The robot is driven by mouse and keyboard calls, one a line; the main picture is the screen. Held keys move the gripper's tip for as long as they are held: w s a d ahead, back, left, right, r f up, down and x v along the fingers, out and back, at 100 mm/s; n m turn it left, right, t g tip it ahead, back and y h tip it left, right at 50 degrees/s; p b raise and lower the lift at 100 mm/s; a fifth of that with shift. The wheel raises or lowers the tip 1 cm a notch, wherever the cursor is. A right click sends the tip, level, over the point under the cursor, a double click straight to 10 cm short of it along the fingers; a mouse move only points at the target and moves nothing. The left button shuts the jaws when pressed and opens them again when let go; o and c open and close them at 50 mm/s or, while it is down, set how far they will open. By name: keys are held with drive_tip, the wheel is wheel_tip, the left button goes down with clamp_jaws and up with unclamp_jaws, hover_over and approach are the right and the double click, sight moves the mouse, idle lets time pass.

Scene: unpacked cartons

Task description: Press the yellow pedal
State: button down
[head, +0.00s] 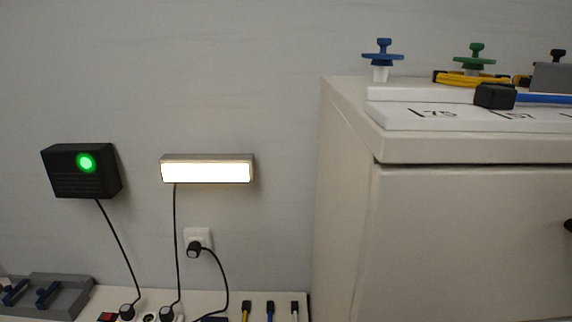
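No yellow pedal shows in the head view. My gripper is not in the head view either. The floor is outside the picture.
A black box with a green light (82,171) and a lit lamp (206,171) hang on the wall above a low white surface (205,306).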

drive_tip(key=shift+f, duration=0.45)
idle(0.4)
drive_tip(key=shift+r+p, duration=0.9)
drive_tip(key=shift+p, duration=0.2)
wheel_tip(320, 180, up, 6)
drive_tip(key=p, duration=0.6)
drive_tip(key=shift+p, duration=0.3)
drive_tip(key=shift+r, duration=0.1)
